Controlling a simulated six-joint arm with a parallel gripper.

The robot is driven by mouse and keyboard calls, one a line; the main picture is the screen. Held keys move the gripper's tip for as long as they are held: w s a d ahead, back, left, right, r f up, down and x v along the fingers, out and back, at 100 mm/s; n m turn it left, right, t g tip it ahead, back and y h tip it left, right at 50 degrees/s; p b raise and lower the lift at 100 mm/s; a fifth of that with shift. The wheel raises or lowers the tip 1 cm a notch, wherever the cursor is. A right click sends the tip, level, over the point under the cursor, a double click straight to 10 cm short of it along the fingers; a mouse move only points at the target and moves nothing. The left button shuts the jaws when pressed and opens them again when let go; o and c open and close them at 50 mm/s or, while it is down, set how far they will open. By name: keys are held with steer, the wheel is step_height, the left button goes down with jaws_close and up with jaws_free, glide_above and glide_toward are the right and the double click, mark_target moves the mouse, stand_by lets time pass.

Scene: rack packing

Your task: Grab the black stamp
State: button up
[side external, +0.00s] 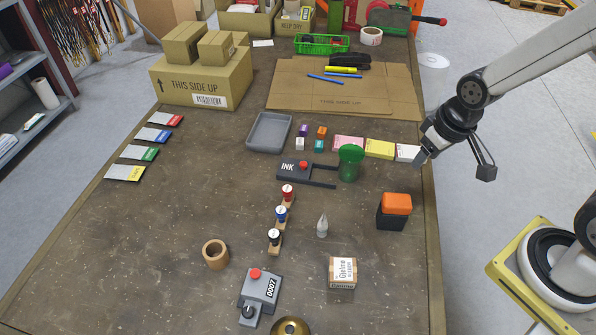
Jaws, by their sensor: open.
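The black stamp (274,236) stands upright at the near end of a wooden rack (277,250) in the middle of the table. A blue-topped stamp (281,213) and a red-topped stamp (288,192) stand behind it in the same row.
A black-and-orange block (394,211), a small nozzle bottle (322,226) and a small box (342,272) stand to the right. A wooden ring (215,254) lies left.

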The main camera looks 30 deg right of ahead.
steer(key=shift+w+v, duration=0.55)
steer(key=shift+v, duration=1.95)
steer(key=m+t, duration=1.1)
steer(key=m, duration=2.4)
glide_above(278, 239)
steer(key=s, duration=0.4)
step_height(278, 239, down, 22)
steer(key=shift+s+f, duration=0.1)
steer(key=shift+s, duration=0.05)
steer(key=shift+f, duration=0.3)
